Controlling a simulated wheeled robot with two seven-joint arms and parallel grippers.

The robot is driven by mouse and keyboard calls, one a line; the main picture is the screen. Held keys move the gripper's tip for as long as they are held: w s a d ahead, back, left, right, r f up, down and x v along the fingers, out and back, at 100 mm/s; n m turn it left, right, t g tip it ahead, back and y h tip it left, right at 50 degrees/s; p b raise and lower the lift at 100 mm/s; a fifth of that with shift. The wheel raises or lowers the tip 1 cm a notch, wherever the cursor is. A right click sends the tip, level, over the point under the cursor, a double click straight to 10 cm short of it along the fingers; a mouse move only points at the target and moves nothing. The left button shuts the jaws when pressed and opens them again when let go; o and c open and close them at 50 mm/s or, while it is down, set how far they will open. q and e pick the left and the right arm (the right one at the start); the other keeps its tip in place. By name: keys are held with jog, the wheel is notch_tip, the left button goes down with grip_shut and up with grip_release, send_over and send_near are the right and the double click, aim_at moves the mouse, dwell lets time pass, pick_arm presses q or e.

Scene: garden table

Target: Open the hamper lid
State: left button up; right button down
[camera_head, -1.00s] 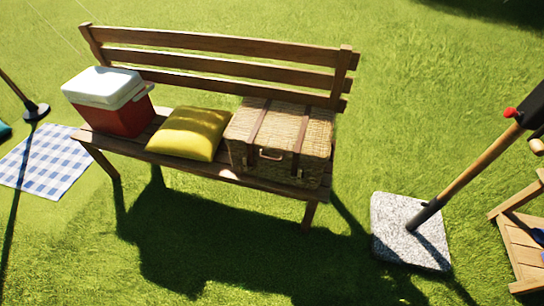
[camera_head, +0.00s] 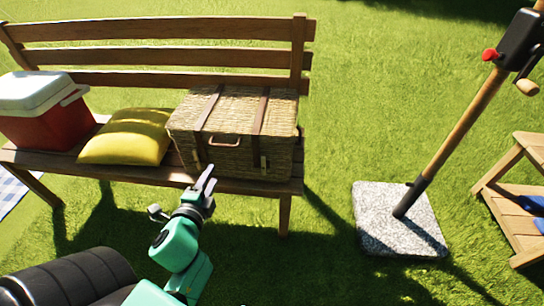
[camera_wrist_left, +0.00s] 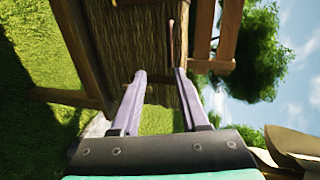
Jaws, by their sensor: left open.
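The wicker hamper (camera_head: 235,125) sits on the right part of the wooden bench with its lid shut. Two dark straps run over the lid, and a handle (camera_head: 224,142) is on its front. My left gripper (camera_head: 207,180) is open and empty, in front of the hamper's lower front in the head view. In the left wrist view the hamper's wicker side (camera_wrist_left: 130,40) shows beyond my two spread fingers (camera_wrist_left: 157,85). The fingers look apart from the hamper. My right gripper is not in view.
The bench (camera_head: 165,180) also holds a yellow cushion (camera_head: 128,137) and a red cooler with a white lid (camera_head: 42,110). A pole stands in a stone base (camera_head: 385,235) at the right, near a wooden chair (camera_head: 520,190). Open grass lies between the bench and the base.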

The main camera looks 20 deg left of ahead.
aim_at(226, 146)
pick_arm(q)
jog(key=x, duration=0.4)
jog(key=r+x, duration=0.1)
jog(key=x, duration=0.4)
jog(key=r+x, duration=0.1)
jog(key=x, duration=0.4)
jog(key=shift+w+f, duration=0.1)
jog(key=shift+w, duration=0.35)
grip_shut()
dwell(0.4)
